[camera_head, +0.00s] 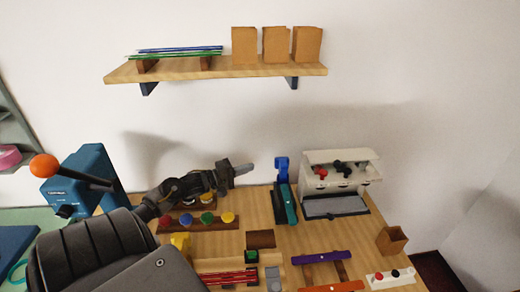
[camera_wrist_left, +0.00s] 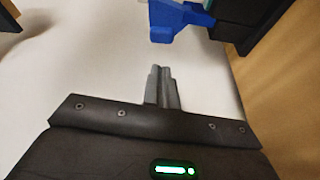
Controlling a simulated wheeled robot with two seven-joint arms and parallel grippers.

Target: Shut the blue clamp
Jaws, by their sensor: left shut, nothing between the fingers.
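The blue clamp (camera_head: 282,170) stands toward the back of the wooden counter, its bright blue part upright at the back end of a long teal piece (camera_head: 288,205). In the left wrist view its blue part (camera_wrist_left: 172,20) shows at the top, beyond my fingertips. My left gripper (camera_head: 250,168) is just left of the clamp, held above the counter and pointing right toward it. Its fingers (camera_wrist_left: 162,88) are closed together with nothing between them. A gap shows between fingertips and clamp in both views. My right gripper is not in view.
A white machine (camera_head: 342,180) with a grey tray stands right of the clamp. A blue press with an orange-knobbed lever (camera_head: 45,166) is at left. A rack of coloured knobs (camera_head: 198,222) lies below my gripper. A wooden shelf (camera_head: 215,69) hangs above on the wall.

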